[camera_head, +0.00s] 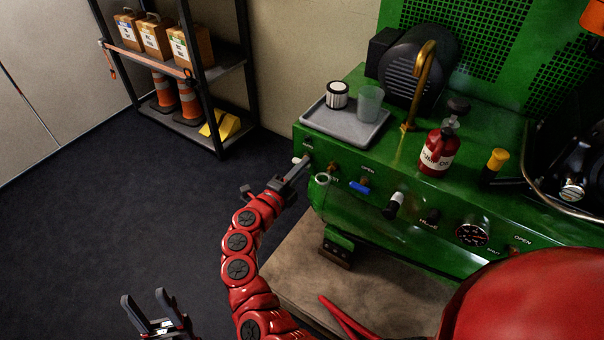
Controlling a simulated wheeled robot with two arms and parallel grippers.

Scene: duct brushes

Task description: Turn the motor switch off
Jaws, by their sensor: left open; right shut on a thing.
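The green machine (375,222) carries a row of controls on its front panel. At the panel's left end is a small lever with a white tip (297,160). My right gripper (303,166) is at this lever, its fingers closed on it; the fingers hide most of it, and its exact setting cannot be told. Further right are a blue-handled valve (359,188), a dark knob with a pale end (393,206) and a round gauge (472,233). The panel lettering is too small to tell which control is the motor's. My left gripper (145,298) is open and empty, low over the floor.
A grey tray (342,131) with a striped jar (337,94) and a clear cup (369,102) sits on the machine. A red oil bottle (438,154) and brass pipe (424,78) stand right of it. A shelf (216,62) is at back left. The floor between is clear.

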